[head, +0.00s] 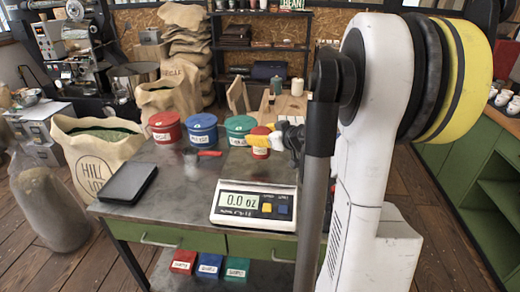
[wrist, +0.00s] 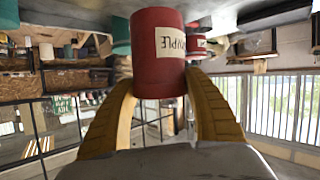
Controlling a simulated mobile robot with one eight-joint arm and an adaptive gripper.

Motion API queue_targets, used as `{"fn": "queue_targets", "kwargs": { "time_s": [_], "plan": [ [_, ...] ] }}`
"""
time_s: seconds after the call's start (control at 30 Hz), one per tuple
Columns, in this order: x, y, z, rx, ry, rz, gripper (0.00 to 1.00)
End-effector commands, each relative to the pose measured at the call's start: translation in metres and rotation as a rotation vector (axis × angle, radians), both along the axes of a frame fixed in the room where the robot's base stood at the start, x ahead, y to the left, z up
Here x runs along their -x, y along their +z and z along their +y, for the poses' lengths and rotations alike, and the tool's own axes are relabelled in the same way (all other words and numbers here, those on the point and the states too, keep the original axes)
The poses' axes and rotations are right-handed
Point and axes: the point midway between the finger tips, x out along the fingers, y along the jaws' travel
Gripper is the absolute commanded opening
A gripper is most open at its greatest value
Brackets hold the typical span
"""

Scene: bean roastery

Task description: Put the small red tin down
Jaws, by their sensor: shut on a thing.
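The small red tin (head: 260,153) has a pale label and shows behind the scale over the metal-topped table (head: 178,215). My gripper (head: 264,139) has its yellow fingers closed around it. In the wrist view, which looks upside down, the red tin (wrist: 157,45) is clasped between both fingertips of my gripper (wrist: 160,85), with its label partly visible. I cannot tell whether the tin's base touches the tabletop. My arm column hides the table to the right of the tin.
A scale (head: 254,206) reading 0.0 oz stands at the table's front. Larger red (head: 165,127), blue (head: 202,128) and green (head: 239,128) canisters line the back. Bare tabletop lies between tray and scale.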

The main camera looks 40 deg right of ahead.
Motion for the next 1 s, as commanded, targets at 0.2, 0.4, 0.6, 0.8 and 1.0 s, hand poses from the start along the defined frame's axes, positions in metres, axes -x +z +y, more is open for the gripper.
{"fn": "queue_targets", "kwargs": {
  "time_s": [0.2, 0.4, 0.6, 0.8, 1.0],
  "plan": [
    [-0.001, -0.025, 0.001, 0.000, 0.000, 0.000, 0.26],
    [-0.001, -0.042, 0.001, 0.000, 0.000, 0.000, 0.26],
    [-0.001, -0.041, 0.001, 0.000, 0.000, 0.000, 0.26],
    [-0.001, -0.043, 0.001, 0.000, 0.000, 0.000, 0.81],
    [-0.001, -0.043, 0.001, 0.000, 0.000, 0.000, 0.81]
  ]
}}
